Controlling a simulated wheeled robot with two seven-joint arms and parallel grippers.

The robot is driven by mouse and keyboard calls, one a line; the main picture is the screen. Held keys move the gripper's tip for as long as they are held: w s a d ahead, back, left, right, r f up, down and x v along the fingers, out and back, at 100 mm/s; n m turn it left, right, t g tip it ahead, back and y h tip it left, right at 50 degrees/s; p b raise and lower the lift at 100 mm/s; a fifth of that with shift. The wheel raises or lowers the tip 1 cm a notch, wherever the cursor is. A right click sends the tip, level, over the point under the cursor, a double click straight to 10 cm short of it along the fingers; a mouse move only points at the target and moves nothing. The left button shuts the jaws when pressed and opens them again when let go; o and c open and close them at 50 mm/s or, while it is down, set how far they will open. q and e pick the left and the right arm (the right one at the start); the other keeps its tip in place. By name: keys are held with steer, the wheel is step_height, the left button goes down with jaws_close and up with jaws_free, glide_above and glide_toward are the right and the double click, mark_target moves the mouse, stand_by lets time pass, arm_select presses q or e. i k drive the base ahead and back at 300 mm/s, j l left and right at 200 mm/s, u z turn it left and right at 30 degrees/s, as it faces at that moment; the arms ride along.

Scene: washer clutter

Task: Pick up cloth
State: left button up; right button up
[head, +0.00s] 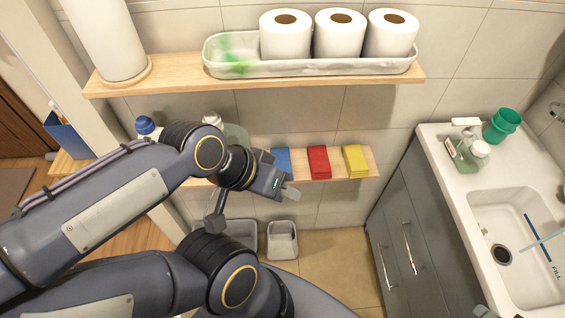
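Folded cloths lie in a row on the lower wooden shelf in the head view: a blue cloth (281,161), a red cloth (319,162) and a yellow cloth (355,161). My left gripper (288,190) is in front of the shelf, just below the blue cloth in the picture. It partly covers the front of the blue cloth. Its fingers are seen edge-on, so I cannot tell whether they are open or shut, and no cloth shows in them. A small grey piece at the bottom edge on the right may be my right gripper (484,311); the rest is out of frame.
The upper shelf (180,78) holds a tray (300,68) with paper rolls (340,33). Bottles (147,127) stand on the lower shelf behind my arm. A small bin (282,240) stands on the floor. A sink counter (460,190) with cabinet is at right.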

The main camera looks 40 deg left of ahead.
mark_target(282, 160)
steer(key=u, duration=1.3)
steer(key=i+j+u, duration=0.1)
steer(key=j+u, duration=0.15)
steer(key=i+j+u, duration=0.1)
steer(key=j+u, duration=0.15)
steer(key=j, duration=0.2)
